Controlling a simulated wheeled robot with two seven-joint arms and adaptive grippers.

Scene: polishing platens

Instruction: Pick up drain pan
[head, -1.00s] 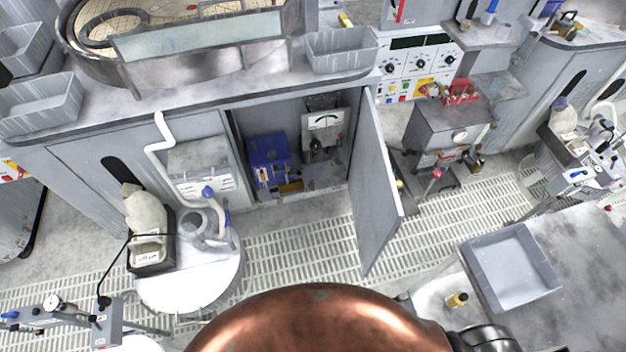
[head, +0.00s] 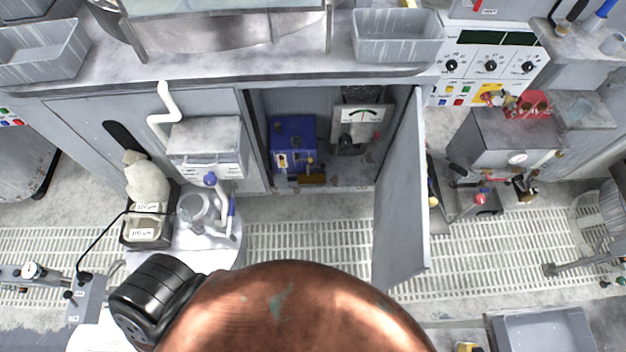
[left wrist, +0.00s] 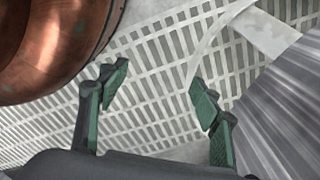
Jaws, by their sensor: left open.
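Which thing is the drain pan I cannot tell for certain. In the head view a shallow grey rectangular pan (head: 545,330) lies at the bottom right, cut off by the picture edge. Deeper grey bins also stand on the counter, one at right (head: 397,38) and one at left (head: 40,52). My left gripper (left wrist: 159,90) shows in the left wrist view with its two green-padded fingers apart and nothing between them, above the grated floor. It is not in the head view. My right gripper is in neither view.
An open cabinet door (head: 405,190) juts out over the grated floor (head: 310,245). The cabinet holds a blue box (head: 293,140) and a gauge unit (head: 360,120). A white round table (head: 185,235) stands at left. In the wrist view, a grey ribbed surface (left wrist: 285,110) is close at right.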

